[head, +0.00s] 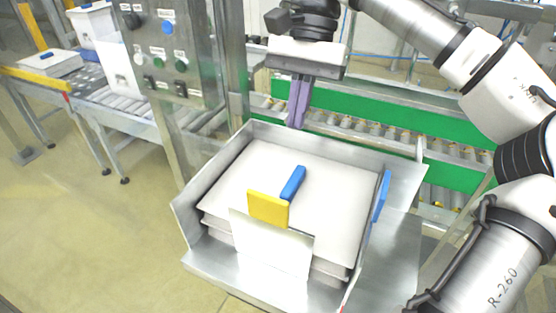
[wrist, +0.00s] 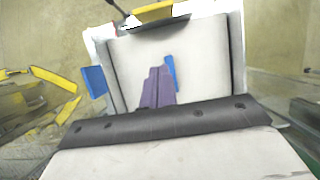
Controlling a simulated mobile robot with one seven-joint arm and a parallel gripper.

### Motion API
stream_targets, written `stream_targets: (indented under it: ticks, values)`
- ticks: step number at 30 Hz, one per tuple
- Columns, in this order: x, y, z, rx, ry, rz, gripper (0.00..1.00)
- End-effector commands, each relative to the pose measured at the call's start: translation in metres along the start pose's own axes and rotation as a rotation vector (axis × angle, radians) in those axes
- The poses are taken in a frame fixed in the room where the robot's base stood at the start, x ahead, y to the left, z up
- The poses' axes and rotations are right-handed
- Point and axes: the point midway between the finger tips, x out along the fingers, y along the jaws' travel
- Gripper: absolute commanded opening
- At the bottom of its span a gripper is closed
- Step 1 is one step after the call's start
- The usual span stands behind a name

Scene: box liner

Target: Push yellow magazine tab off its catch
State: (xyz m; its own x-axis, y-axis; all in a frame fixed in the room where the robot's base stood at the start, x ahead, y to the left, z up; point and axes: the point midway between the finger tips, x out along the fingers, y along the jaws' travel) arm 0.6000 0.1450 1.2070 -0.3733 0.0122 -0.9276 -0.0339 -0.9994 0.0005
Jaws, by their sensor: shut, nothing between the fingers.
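The yellow tab (head: 268,209) stands upright at the front edge of the magazine, just behind a pale front plate (head: 270,245). In the wrist view the yellow tab (wrist: 152,13) shows at the top edge, partly cut off. The metal magazine (head: 185,215) holds a stack of pale flat sheets or trays (head: 235,180). My gripper (head: 297,115) points down above the back edge of the magazine, apart from the tab. Its purple fingers are shut together and empty; they also show in the wrist view (wrist: 158,88).
A blue bar (head: 293,183) lies on the stack behind the yellow tab. A blue piece (head: 381,196) is on the right wall. A roller conveyor with green sides (head: 350,110) runs behind. A control panel (head: 165,50) stands at the back left.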

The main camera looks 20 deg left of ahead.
Motion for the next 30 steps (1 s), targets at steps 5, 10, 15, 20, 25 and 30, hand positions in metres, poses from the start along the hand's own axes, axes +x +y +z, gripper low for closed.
stream_targets:
  ticks: [5,10,15,20,25,30]
  values:
    - [0.008,0.001,-0.001,-0.001,-0.003,0.001,0.0]
    - [0.03,0.0,-0.001,-0.004,-0.004,-0.001,0.0]
    - [0.065,0.001,0.001,0.001,-0.001,0.003,0.0]
    - [0.098,0.001,0.001,0.001,-0.001,0.003,0.0]
    - [0.107,0.001,0.023,0.001,0.001,0.002,0.0]
    - [0.113,0.001,0.035,0.001,0.0,0.001,0.0]
